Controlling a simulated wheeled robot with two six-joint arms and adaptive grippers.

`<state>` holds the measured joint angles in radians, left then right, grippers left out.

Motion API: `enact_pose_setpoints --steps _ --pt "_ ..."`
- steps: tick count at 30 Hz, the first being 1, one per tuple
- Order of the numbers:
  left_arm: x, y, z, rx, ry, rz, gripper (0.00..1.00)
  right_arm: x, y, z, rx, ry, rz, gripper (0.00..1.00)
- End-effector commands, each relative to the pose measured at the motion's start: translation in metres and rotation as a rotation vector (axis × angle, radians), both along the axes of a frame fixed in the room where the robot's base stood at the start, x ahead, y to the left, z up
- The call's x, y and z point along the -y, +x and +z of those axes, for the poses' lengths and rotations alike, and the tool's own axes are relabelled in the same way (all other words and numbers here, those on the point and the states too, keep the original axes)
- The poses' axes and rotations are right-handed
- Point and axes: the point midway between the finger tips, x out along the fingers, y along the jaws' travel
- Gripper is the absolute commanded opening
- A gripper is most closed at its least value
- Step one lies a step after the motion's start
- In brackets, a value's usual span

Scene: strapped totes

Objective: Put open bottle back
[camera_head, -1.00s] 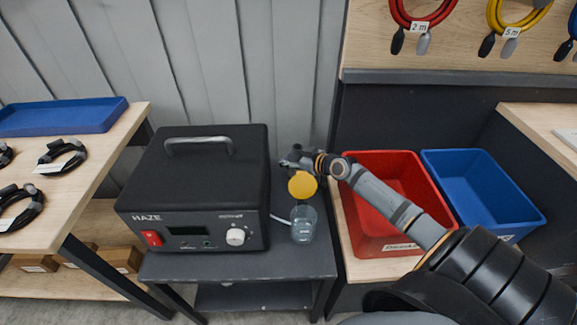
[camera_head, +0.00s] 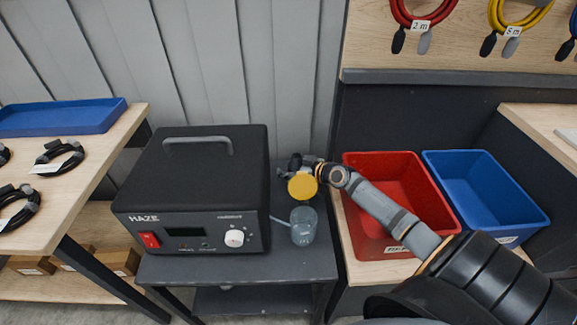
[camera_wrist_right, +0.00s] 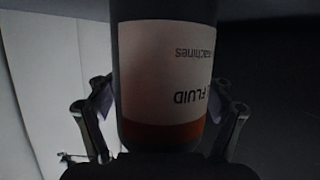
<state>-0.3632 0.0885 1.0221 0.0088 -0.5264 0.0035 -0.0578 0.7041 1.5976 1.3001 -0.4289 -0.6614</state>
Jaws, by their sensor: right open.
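A dark bottle (camera_wrist_right: 164,140) with a white label reading "FLUID" upside down fills the middle of the right wrist view. My right gripper (camera_wrist_right: 163,100) is open, with one finger on each side of the bottle. In the head view my right gripper (camera_head: 296,165) is over the grey cart, beside the black machine. A yellow disc (camera_head: 302,187) shows just in front of it; I cannot tell if it is the bottle's top. The bottle's body is not clearly visible in the head view. My left gripper is out of view.
A clear container (camera_head: 304,226) stands on the cart (camera_head: 235,268) in front of the disc. The black HAZE machine (camera_head: 195,190) is on the left. A red bin (camera_head: 375,235) and a blue bin (camera_head: 490,190) stand on the right, under my right arm and beyond it.

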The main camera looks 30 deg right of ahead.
Motion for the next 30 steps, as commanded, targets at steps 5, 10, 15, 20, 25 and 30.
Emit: enact_pose_setpoints --steps 5,10,15,20,25,30 --pt "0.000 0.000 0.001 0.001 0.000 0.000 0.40 0.000 0.000 0.001 0.000 0.000 0.000 0.77" --pt "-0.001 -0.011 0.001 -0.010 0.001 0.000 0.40 0.006 -0.017 0.009 -0.005 -0.009 0.002 0.77" --pt "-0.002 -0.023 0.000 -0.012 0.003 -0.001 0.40 0.013 -0.046 0.021 -0.007 -0.009 0.005 0.77" --pt "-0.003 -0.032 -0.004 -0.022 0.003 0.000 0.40 0.018 -0.060 0.027 -0.002 -0.006 0.003 0.77" --pt "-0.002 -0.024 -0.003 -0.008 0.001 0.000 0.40 0.018 -0.067 0.030 -0.002 -0.001 0.001 0.77" --pt "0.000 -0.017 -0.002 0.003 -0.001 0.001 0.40 0.018 -0.067 0.031 0.000 0.001 0.000 0.77"
